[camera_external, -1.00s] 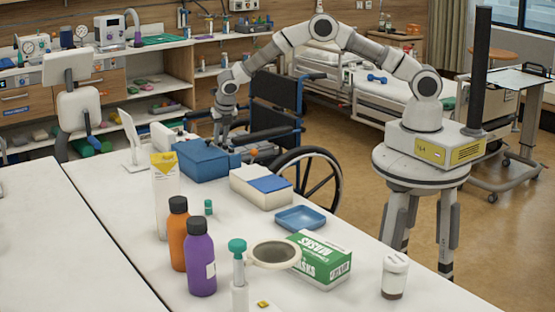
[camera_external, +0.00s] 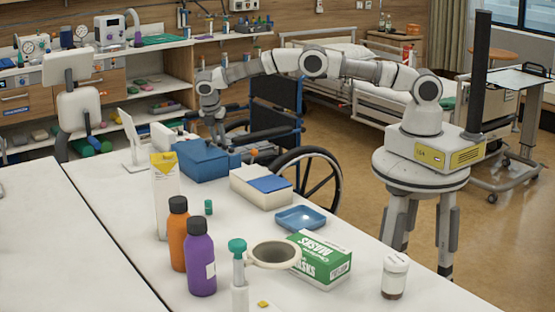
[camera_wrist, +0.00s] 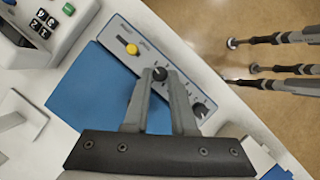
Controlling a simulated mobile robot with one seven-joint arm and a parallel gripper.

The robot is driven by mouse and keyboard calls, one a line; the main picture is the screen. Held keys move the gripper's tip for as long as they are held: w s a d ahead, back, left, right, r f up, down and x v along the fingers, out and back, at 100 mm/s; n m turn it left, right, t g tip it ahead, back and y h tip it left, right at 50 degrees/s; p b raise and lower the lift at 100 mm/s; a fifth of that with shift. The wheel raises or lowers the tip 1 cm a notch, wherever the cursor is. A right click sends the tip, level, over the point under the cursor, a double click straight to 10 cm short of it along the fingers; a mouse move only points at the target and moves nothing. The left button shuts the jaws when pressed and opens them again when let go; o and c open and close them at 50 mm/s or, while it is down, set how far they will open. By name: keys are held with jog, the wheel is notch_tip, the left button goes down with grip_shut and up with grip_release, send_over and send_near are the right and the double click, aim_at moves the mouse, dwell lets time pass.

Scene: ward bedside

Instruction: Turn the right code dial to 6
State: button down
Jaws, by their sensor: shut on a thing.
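A blue box (camera_external: 205,162) stands on the far end of the white table, and its top is also seen in the wrist view (camera_wrist: 92,88). A grey-blue panel (camera_wrist: 176,72) along one edge bears a yellow knob (camera_wrist: 132,49), a dark dial (camera_wrist: 160,74) and another dark dial (camera_wrist: 200,110). My gripper (camera_wrist: 161,80) is over the panel, its fingertips closed on the dial between the yellow knob and the other dial. In the external view my gripper (camera_external: 219,142) is at the box. I cannot read the dial numbers or which dial is called right.
A white device with number keys (camera_wrist: 40,28) stands beside the box. A white-and-blue box (camera_external: 255,188), a blue tray (camera_external: 300,218) and bottles stand nearer on the table. A wheelchair (camera_external: 310,178) is close behind the box.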

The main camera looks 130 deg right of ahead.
jog(key=shift+m, duration=0.4)
jog(key=c, duration=1)
grip_release()
jog(key=v, duration=0.5)
jog(key=shift+w+r, duration=0.15)
jog(key=shift+w, duration=0.05)
jog(key=shift+p+v, duration=0.8)
jog(key=shift+v, duration=0.25)
jog(key=shift+s, duration=0.1)
